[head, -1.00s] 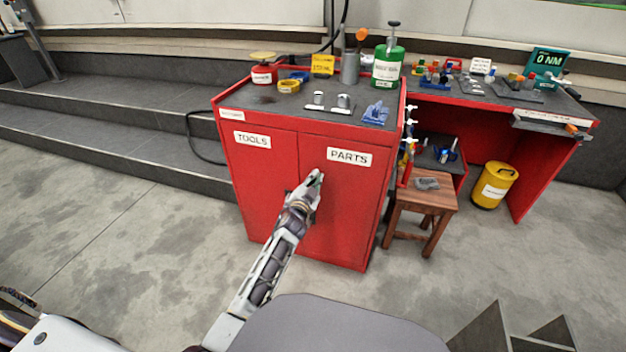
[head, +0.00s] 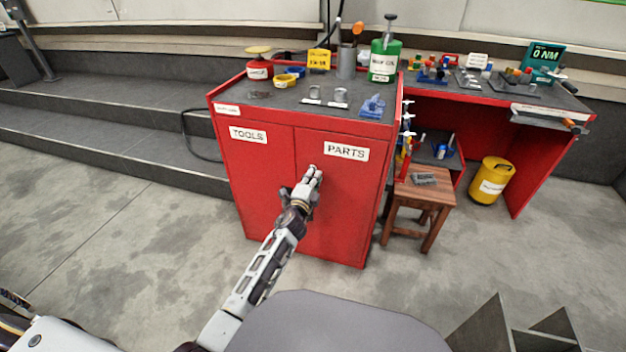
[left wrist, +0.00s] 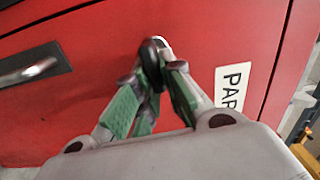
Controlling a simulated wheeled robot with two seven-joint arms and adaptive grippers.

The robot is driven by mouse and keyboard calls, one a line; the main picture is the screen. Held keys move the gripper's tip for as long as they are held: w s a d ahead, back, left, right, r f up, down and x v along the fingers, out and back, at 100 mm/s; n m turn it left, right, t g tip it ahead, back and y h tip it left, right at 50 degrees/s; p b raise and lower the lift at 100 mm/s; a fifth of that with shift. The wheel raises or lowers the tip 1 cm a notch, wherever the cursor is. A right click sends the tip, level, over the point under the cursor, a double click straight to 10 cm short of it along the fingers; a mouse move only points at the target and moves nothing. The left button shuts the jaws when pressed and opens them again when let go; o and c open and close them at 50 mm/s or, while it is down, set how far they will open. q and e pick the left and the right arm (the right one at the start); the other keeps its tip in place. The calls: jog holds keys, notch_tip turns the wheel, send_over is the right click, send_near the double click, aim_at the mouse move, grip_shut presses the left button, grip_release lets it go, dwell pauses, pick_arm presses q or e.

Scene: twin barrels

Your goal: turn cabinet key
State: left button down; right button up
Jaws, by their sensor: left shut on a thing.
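The red cabinet (head: 262,188) has two doors with TOOLS and PARTS labels. My left gripper (head: 314,174) is at the upper part of the PARTS door, below and left of its label (head: 346,152). In the left wrist view my left gripper (left wrist: 156,62) has its fingertips together on a small dark and silvery key (left wrist: 160,42) at the door face. The fingers hide most of the key, and the lock behind it is hidden. The key is not visible in the head view. My right gripper is not in view.
A metal handle (left wrist: 28,72) shows on the red front in the left wrist view. A wooden stool (head: 425,190) stands right of the cabinet, with a yellow canister (head: 492,180) beyond it. Cans and tools stand on the cabinet top. The floor (head: 110,220) left of the cabinet is clear.

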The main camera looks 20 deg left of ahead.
pick_arm(q)
jog(key=shift+f+m, duration=0.1)
jog(key=shift+m, duration=0.4)
jog(key=c, duration=1.5)
grip_release()
jog(key=shift+s, duration=0.15)
jog(key=s, duration=1.1)
jog(key=shift+s+a, duration=0.15)
jog(key=shift+s, duration=0.2)
jog(key=shift+s, duration=0.15)
